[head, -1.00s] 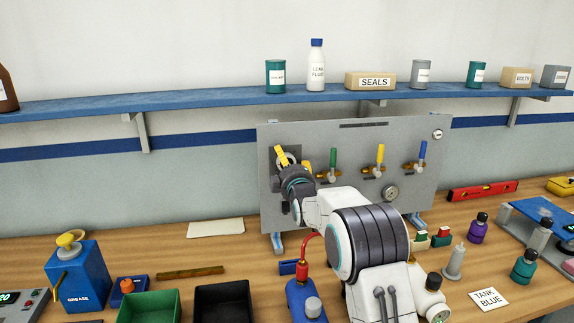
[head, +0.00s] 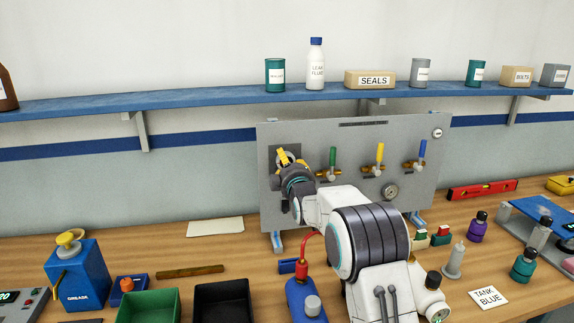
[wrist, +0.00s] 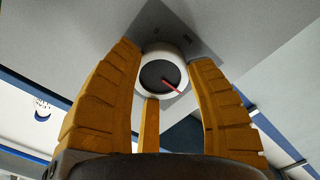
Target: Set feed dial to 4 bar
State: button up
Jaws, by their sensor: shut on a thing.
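The feed dial (wrist: 157,74) is a round knob with a dark face, a pale rim and a red pointer mark. In the wrist view the mark points to the lower right. My gripper (wrist: 168,80) has its yellow fingers on either side of the dial and is shut on it. Another yellow piece stands below the dial between the fingers. In the head view my gripper (head: 291,157) is at the upper left of the grey panel (head: 348,143) and hides most of the dial. I cannot read any scale marks.
Green (head: 333,158), yellow (head: 379,153) and blue (head: 422,152) levers stand to the right on the panel. A round gauge (head: 390,192) is below them. Bins, bottles and a blue grease can (head: 77,275) crowd the bench. A blue shelf (head: 200,99) runs above.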

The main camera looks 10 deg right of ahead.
jog(key=m+b, duration=0.2)
jog(key=b, duration=0.1)
jog(key=shift+f, duration=0.1)
jog(key=m+b, duration=0.4)
jog(key=shift+m+b, duration=0.4)
jog(key=m+b, duration=0.2)
jog(key=m, duration=0.4)
jog(key=m+b, duration=0.2)
jog(key=m, duration=0.5)
jog(key=r+m+b, duration=0.1)
jog(key=m+b, duration=0.1)
jog(key=m, duration=0.4)
jog(key=shift+m+b, duration=0.4)
jog(key=shift+d, duration=0.1)
